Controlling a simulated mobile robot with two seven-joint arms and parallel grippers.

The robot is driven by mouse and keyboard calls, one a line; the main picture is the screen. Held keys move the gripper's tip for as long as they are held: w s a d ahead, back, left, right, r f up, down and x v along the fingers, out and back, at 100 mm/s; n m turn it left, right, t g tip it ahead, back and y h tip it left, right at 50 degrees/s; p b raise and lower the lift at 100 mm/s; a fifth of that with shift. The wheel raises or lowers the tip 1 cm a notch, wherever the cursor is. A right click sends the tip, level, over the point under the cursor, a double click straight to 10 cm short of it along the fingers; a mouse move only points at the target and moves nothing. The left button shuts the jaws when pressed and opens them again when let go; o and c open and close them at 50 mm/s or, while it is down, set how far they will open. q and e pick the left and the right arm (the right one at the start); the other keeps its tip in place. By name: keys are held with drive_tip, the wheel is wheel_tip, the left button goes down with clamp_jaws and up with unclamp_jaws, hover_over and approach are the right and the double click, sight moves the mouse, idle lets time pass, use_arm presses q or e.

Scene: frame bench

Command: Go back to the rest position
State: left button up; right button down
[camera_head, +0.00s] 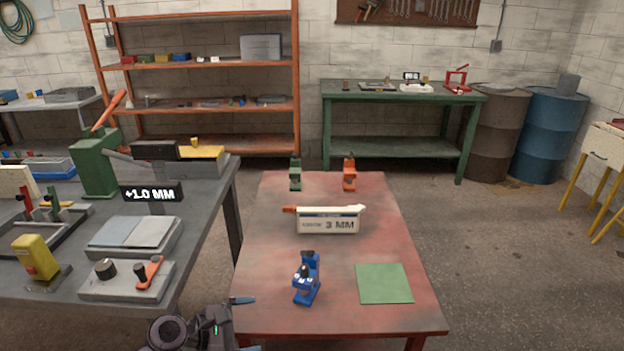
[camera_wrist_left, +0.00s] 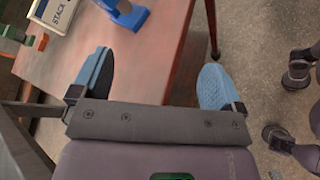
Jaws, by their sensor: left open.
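My left gripper (camera_head: 246,324) is at the near left corner of the red table (camera_head: 330,328), at the bottom of the head view. In the left wrist view its two blue fingertips (camera_wrist_left: 155,85) are wide apart, with nothing between them. The table's edge lies beneath and beyond the fingers. My right gripper does not show clearly in either view.
A grey bench (camera_head: 205,225) with fixtures is at left.

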use_arm(q)
drive_tip(key=s+a+f+m+t+y, duration=0.2)
drive_tip(key=a+m+t+y, duration=0.5)
drive_tip(key=m, duration=0.6)
drive_tip(key=s+a+f+m+g+y, duration=0.1)
drive_tip(key=s+a+f+m+y, duration=0.1)
drive_tip(key=s, duration=0.8)
drive_tip(key=s+a+f+m+g+y, duration=0.1)
drive_tip(key=s+a+f, duration=0.4)
drive_tip(key=s, duration=0.5)
drive_tip(key=shift+s+f+m+y, duration=0.25)
drive_tip(key=shift+m+y, duration=0.35)
drive_tip(key=shift+y, duration=0.6)
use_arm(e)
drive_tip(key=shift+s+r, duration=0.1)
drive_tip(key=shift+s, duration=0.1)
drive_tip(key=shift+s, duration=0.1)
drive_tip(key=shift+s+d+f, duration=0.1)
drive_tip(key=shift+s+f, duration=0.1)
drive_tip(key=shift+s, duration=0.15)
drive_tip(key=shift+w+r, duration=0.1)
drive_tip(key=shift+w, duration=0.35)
